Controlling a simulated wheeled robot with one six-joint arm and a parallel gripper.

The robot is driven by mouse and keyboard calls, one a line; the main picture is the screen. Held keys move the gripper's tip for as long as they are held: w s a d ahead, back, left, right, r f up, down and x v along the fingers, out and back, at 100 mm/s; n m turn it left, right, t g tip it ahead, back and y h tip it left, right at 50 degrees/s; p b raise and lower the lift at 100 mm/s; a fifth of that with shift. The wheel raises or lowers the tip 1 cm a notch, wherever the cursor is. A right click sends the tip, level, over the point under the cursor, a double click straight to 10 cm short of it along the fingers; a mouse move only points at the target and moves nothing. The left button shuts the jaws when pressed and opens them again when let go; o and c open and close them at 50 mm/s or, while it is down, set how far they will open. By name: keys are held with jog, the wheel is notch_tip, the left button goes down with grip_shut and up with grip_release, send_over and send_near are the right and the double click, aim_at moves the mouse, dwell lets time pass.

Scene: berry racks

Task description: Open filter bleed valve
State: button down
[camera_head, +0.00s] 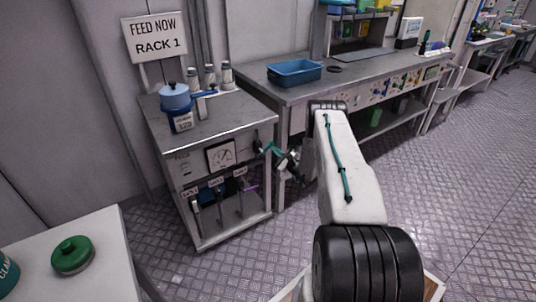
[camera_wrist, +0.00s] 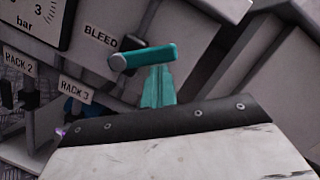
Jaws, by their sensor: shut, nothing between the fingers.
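The word BLEED (camera_wrist: 100,37) is on the grey front panel in the wrist view. Just right of it is a teal bar with a grey round end (camera_wrist: 145,56), which looks like the bleed valve's handle. My gripper (camera_wrist: 158,75) is shut and empty; its teal fingers reach up to the bar, and I cannot tell whether they touch it. In the head view my gripper (camera_head: 273,149) is at the right front edge of the metal filter cabinet (camera_head: 225,125), close to a small dark fitting (camera_head: 258,143). The arm hides the area behind it.
A pressure gauge (camera_head: 221,155) and several labelled rack levers (camera_head: 218,193) are on the cabinet's front, left of my gripper. A blue pot (camera_head: 175,96) stands on top. A workbench (camera_head: 350,80) with a blue tray (camera_head: 294,72) is to the right. Floor (camera_head: 470,170) is clear at right.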

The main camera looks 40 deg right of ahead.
jog(key=r+n, duration=0.1)
jog(key=n, duration=0.1)
jog(key=r+n+g, duration=0.1)
jog(key=n, duration=0.2)
jog(key=shift+a+r+y, duration=0.1)
jog(key=shift+a+y, duration=0.1)
jog(key=shift+y, duration=0.2)
jog(key=n, duration=0.1)
jog(key=a+r+n, duration=0.1)
jog(key=n, duration=0.1)
jog(key=a+n+g, duration=0.1)
jog(key=shift+w+r+n+y, duration=0.15)
jog(key=shift+r+n+y, duration=0.15)
jog(key=shift+r, duration=0.05)
jog(key=shift+a, duration=0.1)
send_near(271, 144)
jog(key=s+d, duration=0.1)
jog(key=s+d+r, duration=0.1)
jog(key=shift+d+r, duration=0.2)
jog(key=shift+d, duration=0.1)
dwell(0.6)
